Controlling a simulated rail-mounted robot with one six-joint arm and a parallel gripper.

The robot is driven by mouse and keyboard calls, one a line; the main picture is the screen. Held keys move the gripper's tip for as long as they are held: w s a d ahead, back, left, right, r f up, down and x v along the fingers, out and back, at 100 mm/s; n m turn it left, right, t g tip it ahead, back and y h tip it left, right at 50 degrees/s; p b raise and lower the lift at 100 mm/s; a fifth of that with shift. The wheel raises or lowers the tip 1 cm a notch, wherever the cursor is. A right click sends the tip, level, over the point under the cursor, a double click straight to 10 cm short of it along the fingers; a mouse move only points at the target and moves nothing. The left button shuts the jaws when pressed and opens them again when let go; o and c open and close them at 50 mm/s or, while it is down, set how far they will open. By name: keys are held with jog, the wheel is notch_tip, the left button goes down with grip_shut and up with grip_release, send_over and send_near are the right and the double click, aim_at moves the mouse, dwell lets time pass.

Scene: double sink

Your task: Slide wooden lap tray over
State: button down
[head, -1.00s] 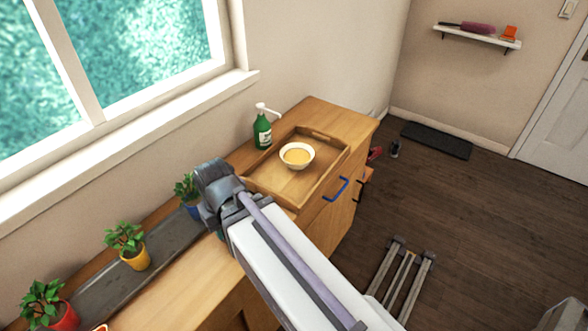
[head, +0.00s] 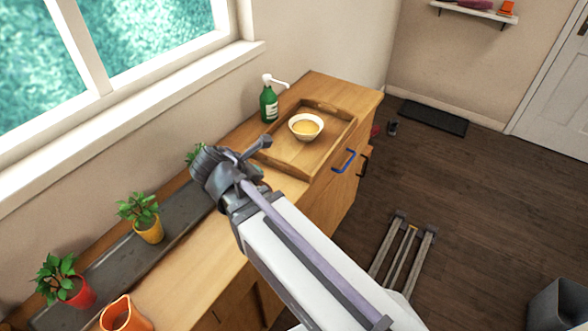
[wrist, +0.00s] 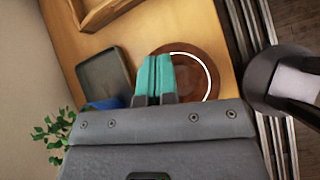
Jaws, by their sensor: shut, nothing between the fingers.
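The wooden lap tray (head: 290,152) lies on the wooden counter at its far end, below the window wall. A white bowl (head: 306,127) with yellowish contents stands in it. In the wrist view only a corner of the tray (wrist: 103,14) shows at the top left. My gripper (wrist: 155,62) has teal fingers, shut together and empty, above the counter and apart from the tray. A brown round dish (wrist: 190,75) with a pale ring lies beside and beneath the fingers. In the head view my arm hides the fingers and this dish; the arm's end is at the tray's near-left side.
A green pump bottle (head: 268,103) stands behind the tray. Potted plants (head: 148,227) line the window side, on a dark strip. An orange container (head: 122,315) stands at the near end. A small dark tray (wrist: 103,78) and a blue pot (wrist: 103,103) lie left of my fingers.

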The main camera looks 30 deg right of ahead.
jog(key=n, duration=0.2)
jog(key=n+b, duration=0.1)
jog(key=b, duration=0.7)
send_near(286, 169)
jog(key=f, duration=0.4)
jog(key=shift+w+d, duration=0.1)
jog(key=shift+d, duration=0.1)
jog(key=shift+w+d+r+p, duration=0.25)
jog(key=shift+w+d, duration=0.1)
jog(key=shift+d, duration=0.25)
jog(key=shift+w+d+r+p, duration=0.1)
jog(key=shift+w+d+p, duration=0.1)
jog(key=shift+w+d, duration=0.4)
jog(key=shift+d, duration=0.6)
